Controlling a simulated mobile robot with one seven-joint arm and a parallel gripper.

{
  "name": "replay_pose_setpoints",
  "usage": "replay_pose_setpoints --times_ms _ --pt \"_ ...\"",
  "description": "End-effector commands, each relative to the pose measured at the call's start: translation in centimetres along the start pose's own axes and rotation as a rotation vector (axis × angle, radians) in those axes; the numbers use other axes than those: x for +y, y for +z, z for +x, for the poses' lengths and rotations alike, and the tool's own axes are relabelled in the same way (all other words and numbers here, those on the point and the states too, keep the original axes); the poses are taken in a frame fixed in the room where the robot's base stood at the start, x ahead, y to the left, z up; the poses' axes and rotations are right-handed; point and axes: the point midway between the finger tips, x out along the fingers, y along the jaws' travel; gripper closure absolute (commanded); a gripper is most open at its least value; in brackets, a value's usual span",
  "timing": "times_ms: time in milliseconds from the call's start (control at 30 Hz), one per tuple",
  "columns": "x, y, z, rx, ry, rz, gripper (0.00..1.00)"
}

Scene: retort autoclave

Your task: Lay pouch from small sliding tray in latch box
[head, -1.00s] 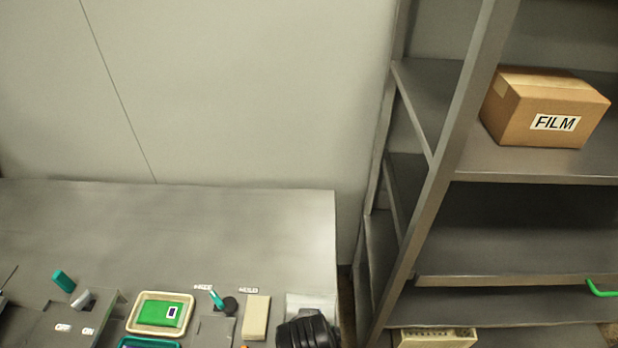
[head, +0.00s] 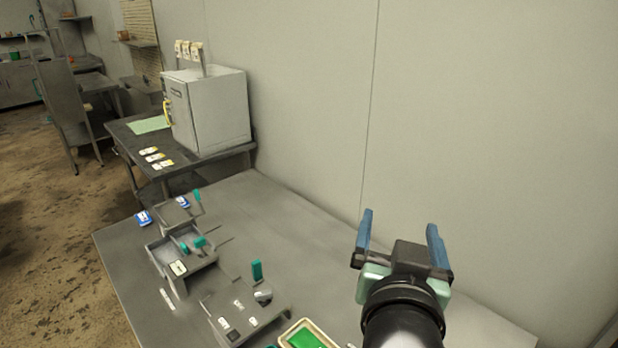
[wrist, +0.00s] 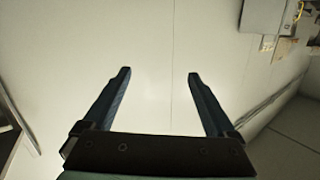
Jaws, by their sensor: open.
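My gripper (head: 401,228) is raised at the right of the head view, against the pale wall. Its two blue fingers are wide apart. The wrist view shows the gripper (wrist: 158,74) with nothing between its fingers. A green pouch (head: 306,340) lies in a cream-rimmed tray (head: 287,331) at the bottom edge of the head view, partly cut off, left of and below my gripper. A grey open box (head: 160,256) with teal handles stands on the table's left part. I cannot tell for certain which fixture is the latch box.
The grey table (head: 300,240) has clear room toward the wall. A panel with a teal lever (head: 257,270) stands between the box and the tray. Blue-and-white packets (head: 143,217) lie near the left edge. A white cabinet (head: 208,110) stands on a farther table.

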Motion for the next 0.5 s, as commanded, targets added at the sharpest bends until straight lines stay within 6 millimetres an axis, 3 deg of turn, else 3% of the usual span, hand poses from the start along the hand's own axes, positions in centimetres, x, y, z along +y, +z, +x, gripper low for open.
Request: replay_pose_setpoints --times_ms 33,100,200,333,400,500 --pt "-2.9 -4.9 -1.2 0.139 -0.068 -0.014 0.09" --pt "-6.0 -10.7 -3.7 0.319 -0.144 -0.026 0.09" --pt "-9.4 -17.5 -8.2 0.552 -0.233 -0.027 0.09" --pt "-11.7 -23.1 -13.9 0.777 -0.307 -0.011 0.09" --pt "-12.2 -24.8 -16.1 0.855 -0.328 -0.002 0.09" --pt "-12.5 -26.0 -17.7 0.912 -0.343 0.006 0.09"
